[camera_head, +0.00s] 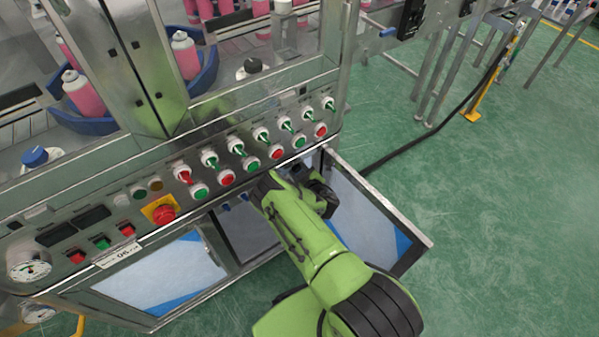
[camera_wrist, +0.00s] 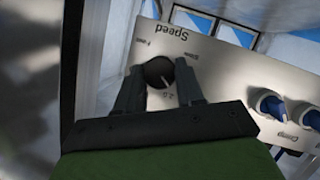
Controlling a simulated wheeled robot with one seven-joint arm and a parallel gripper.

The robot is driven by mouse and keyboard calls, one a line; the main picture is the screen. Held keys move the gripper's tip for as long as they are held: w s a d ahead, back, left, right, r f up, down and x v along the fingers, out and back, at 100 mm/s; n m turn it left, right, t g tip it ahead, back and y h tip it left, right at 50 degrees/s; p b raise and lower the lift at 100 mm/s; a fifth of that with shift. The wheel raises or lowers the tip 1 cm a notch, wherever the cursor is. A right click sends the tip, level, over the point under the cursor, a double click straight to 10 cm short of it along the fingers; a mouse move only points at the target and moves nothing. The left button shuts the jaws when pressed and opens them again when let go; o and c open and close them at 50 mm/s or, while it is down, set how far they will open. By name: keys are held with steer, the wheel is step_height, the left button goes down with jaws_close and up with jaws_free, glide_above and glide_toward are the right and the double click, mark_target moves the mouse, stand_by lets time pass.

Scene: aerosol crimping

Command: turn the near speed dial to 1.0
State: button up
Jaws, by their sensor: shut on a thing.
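The black speed dial (camera_wrist: 156,70) sits on a silver panel (camera_wrist: 222,78) under the word "Speed", which reads upside down in the wrist view. My gripper (camera_wrist: 160,77) has one finger on each side of the dial and is shut on it. The dial's white pointer line faces down in the picture, toward a small number close to my gripper body; I cannot read that number surely. In the head view my gripper reaches into the open cabinet below the button panel, and the dial is hidden there.
Two blue knobs (camera_wrist: 271,105) stand on the same panel, right of my gripper. An open cabinet door (camera_head: 375,215) lies right of my arm. Switches and a red emergency button (camera_head: 164,214) line the machine front above.

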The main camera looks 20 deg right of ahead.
steer(key=n+b, duration=0.1)
steer(key=n+h, duration=0.1)
steer(key=shift+f+n+t+b, duration=0.2)
steer(key=shift+n+t+b, duration=0.1)
steer(key=shift+t+b, duration=0.1)
steer(key=shift+s+a+n+t+h, duration=0.15)
steer(key=shift+n+t+h, duration=0.35)
steer(key=shift+n+h, duration=0.7)
steer(key=shift+n, duration=0.4)
steer(key=o, duration=1)
steer(key=shift+o, duration=0.2)
